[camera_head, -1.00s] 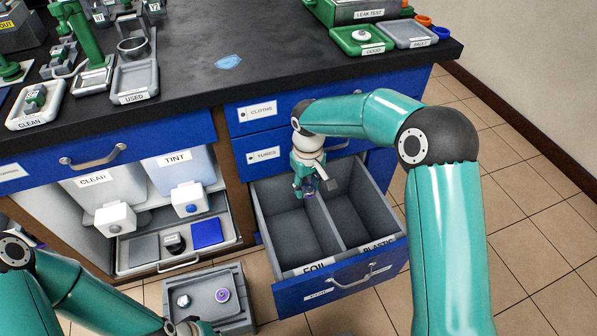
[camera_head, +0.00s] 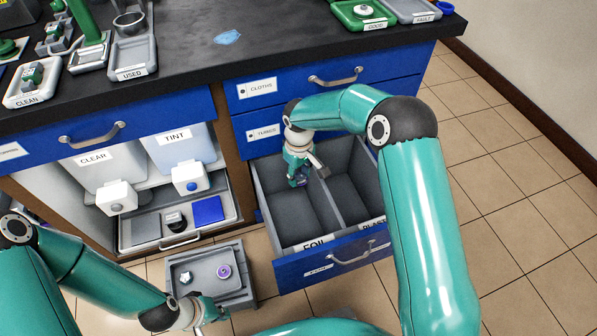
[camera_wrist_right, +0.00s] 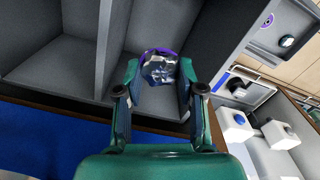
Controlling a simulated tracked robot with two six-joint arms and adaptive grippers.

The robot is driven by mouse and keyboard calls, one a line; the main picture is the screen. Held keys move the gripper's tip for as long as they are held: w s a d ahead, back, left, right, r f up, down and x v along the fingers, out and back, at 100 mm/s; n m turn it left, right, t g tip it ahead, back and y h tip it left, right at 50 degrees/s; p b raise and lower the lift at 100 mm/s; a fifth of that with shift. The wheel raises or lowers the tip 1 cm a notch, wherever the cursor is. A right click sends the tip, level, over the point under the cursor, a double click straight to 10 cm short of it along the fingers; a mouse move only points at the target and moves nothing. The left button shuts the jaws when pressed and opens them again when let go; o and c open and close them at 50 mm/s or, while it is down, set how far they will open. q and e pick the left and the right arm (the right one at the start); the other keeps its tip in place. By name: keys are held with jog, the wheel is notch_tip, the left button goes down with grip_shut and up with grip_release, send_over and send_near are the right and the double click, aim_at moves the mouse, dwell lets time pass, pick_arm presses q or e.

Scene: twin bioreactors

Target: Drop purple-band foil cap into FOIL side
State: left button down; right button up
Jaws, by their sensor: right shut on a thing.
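My right gripper (camera_head: 298,181) points down in the FOIL side (camera_head: 297,220) of the open drawer, toward its back and left of the divider. In the right wrist view the gripper (camera_wrist_right: 158,88) is shut on a crinkled silver foil cap (camera_wrist_right: 159,70) with a purple band (camera_wrist_right: 156,50). The cap is hidden by the fingers in the head view. The PLASTIC side (camera_head: 355,190) lies right of the divider and looks empty. My left gripper (camera_head: 208,312) is low beside a grey box; its jaws are too small to judge.
The grey box (camera_head: 247,278) on the floor holds a purple-ringed piece (camera_head: 223,271) and a small pale piece (camera_head: 186,277). The black bench top (camera_head: 270,60) is above.

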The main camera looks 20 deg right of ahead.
aim_at(299, 176)
jog(key=o, duration=0.8)
jog(key=shift+o, duration=0.2)
notch_tip(299, 176, up, 12)
dwell(0.4)
